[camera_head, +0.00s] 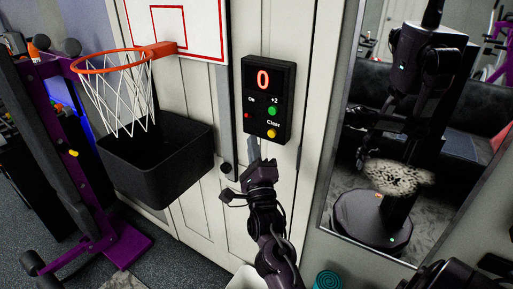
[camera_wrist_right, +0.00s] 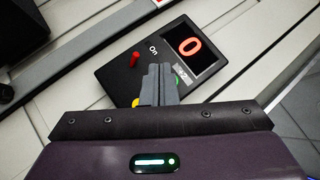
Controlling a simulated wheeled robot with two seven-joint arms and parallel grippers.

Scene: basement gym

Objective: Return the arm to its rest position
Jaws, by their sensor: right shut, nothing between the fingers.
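My right arm reaches up from the bottom middle of the head view. Its right gripper (camera_head: 253,148) is shut and empty, its fingertips just below the black scoreboard box (camera_head: 268,98). The box is on the white wall, shows a red 0, and has a red, a green and a yellow button. In the wrist view the shut grey fingers (camera_wrist_right: 158,72) overlap the lower part of the box (camera_wrist_right: 120,74) and hide part of its buttons. I cannot tell whether they touch it. My left gripper is not in view.
A basketball hoop (camera_head: 112,58) with a black bin (camera_head: 165,165) below it is to the left. A purple rack (camera_head: 75,150) stands at the far left. A mirror (camera_head: 345,215) at right reflects my body. A teal roll (camera_head: 328,280) is at the bottom.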

